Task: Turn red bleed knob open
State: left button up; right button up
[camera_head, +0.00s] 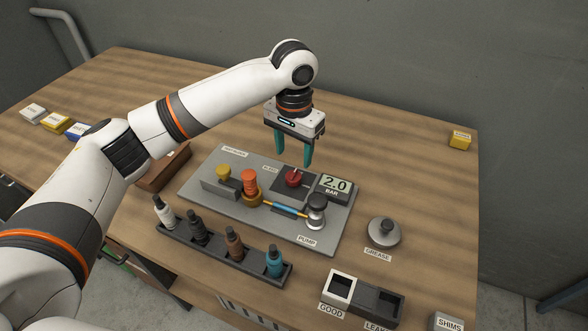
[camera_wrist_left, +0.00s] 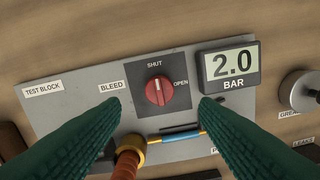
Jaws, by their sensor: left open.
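The red bleed knob (camera_head: 293,178) is on a dark square plate on the grey test panel (camera_head: 222,205). In the left wrist view the knob (camera_wrist_left: 158,92) sits between BLEED on the left and OPEN on the right, with SHUT above. Its white line stands about upright, toward SHUT. My left gripper (camera_head: 293,153) hangs above and just behind the knob, pointing down. Its green fingers are open and empty, one each side of the knob in the wrist view, not touching it. My right gripper is not in view.
A gauge (camera_head: 335,184) reading 2.0 BAR stands right of the knob. A yellow knob (camera_head: 223,171), orange fitting (camera_head: 249,180), blue hose (camera_head: 288,211) and black-topped pump (camera_head: 316,208) share the panel. A bottle rack (camera_head: 218,254) is in front.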

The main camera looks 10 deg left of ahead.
aim_at(294, 173)
pick_arm(q)
notch_tip(294, 173, down, 7)
jog(key=shift+w+f, duration=0.1)
dwell(0.3)
